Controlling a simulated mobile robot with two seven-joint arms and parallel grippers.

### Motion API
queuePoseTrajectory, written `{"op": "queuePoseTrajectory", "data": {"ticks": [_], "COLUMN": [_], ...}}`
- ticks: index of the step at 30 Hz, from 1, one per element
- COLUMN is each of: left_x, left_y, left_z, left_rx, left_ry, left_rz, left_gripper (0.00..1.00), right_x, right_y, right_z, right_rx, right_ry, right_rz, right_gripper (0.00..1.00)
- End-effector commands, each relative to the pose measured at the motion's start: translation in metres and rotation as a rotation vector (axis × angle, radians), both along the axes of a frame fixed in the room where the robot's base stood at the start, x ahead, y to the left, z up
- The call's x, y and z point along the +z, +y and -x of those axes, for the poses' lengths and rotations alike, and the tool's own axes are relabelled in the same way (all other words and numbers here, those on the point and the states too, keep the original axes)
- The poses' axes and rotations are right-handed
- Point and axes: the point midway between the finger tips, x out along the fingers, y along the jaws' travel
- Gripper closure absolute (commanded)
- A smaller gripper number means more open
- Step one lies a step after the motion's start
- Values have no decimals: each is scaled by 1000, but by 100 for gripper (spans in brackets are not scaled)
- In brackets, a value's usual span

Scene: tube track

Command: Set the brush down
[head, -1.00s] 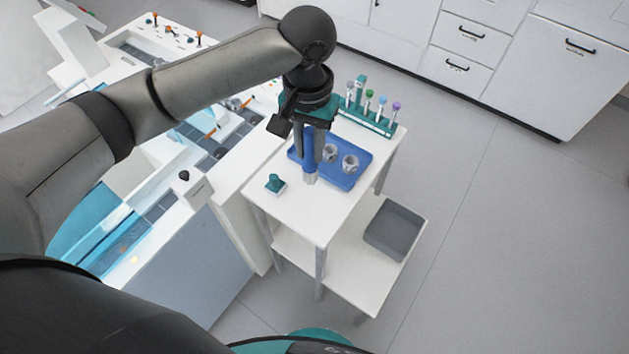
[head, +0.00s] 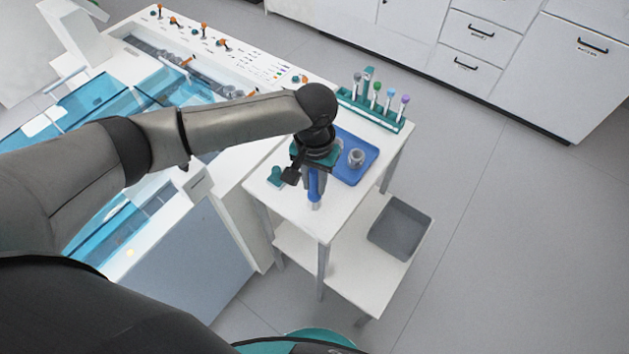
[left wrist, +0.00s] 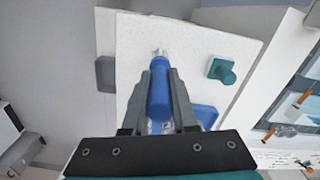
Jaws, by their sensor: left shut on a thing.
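My left gripper (head: 314,184) is shut on the blue brush (head: 313,189) above the near part of the white cart's top (head: 300,220). In the left wrist view the brush's blue body (left wrist: 159,92) lies between the two grey fingers, with its pale end pointing away from the gripper. I cannot tell whether that end touches the top. A small teal knobbed piece (head: 277,176) stands on the top just left of the gripper. It also shows right of the brush in the left wrist view (left wrist: 221,70). My right gripper is not in view.
A blue tray (head: 368,167) with a grey cup (head: 356,158) lies behind the gripper. A teal rack (head: 385,118) with several colour-topped tools stands at the cart's far edge. A grey bin (head: 401,228) sits on the lower shelf. The cart's near corner is clear.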

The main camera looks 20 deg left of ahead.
Motion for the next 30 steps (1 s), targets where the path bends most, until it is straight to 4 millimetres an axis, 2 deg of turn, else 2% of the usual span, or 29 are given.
{"op": "queuePoseTrajectory", "data": {"ticks": [6, 7, 15, 24, 26, 30], "left_x": [-1, -2, -1, 2, 8, 34], "left_y": [-1, -1, 0, 0, 0, -1], "left_z": [0, 0, 0, -1, 0, -1], "left_rx": [0, -1, 0, 0, 0, -1], "left_ry": [0, 0, 0, -2, -1, -4], "left_rz": [1, 1, 0, 0, 0, 2], "left_gripper": [100, 73, 44, 44, 44, 44], "right_x": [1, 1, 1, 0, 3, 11], "right_y": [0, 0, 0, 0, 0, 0], "right_z": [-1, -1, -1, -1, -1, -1], "right_rx": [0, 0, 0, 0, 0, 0], "right_ry": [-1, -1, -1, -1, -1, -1], "right_rz": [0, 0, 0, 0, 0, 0], "right_gripper": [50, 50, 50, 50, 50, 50]}}
